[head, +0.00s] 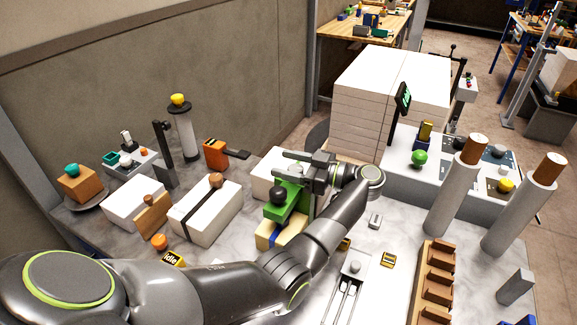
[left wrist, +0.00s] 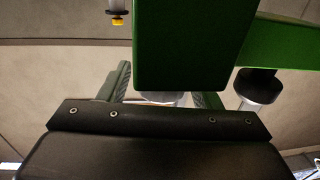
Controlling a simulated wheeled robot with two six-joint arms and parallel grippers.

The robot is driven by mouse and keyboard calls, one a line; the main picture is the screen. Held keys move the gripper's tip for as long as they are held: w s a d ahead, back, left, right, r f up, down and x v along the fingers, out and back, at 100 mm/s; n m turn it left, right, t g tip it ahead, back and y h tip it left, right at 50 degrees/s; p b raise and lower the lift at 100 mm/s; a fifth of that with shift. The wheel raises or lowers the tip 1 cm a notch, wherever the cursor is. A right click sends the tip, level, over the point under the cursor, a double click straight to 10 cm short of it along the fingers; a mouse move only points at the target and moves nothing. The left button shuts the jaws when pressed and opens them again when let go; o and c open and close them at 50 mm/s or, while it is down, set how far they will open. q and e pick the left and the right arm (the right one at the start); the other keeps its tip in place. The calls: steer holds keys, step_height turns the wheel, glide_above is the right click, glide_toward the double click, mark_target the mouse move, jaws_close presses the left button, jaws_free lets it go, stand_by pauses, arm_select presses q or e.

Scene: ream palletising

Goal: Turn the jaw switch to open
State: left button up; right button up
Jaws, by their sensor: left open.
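My left gripper (head: 284,163) is open, over the left-hand worktop, with its fingers pointing left. A green block with a black ball knob (head: 278,194) stands just below it, above a cream block with a blue band (head: 277,234). In the left wrist view, my left gripper (left wrist: 162,92) shows its two ridged fingers apart, and a green block (left wrist: 183,45) fills the space in front of them. No switch is clearly labelled as the jaw switch. A grey control box (head: 440,175) at the right carries a green knob (head: 420,158), a yellow knob (head: 506,185) and dark controls. My right gripper is not in view.
White wrapped reams (head: 205,212) lie on the left worktop, near an orange punch-like tool (head: 216,153). A tall white stack (head: 375,95) stands behind. Two grey posts with brown tops (head: 456,190) and a wooden rack (head: 437,285) stand at the right. Some marble surface between them is bare.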

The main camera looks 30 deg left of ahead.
arm_select(q)
step_height(320, 180, up, 9)
steer(key=shift+r+b, duration=0.1)
steer(key=shift+b, duration=0.4)
steer(key=shift+r, duration=0.1)
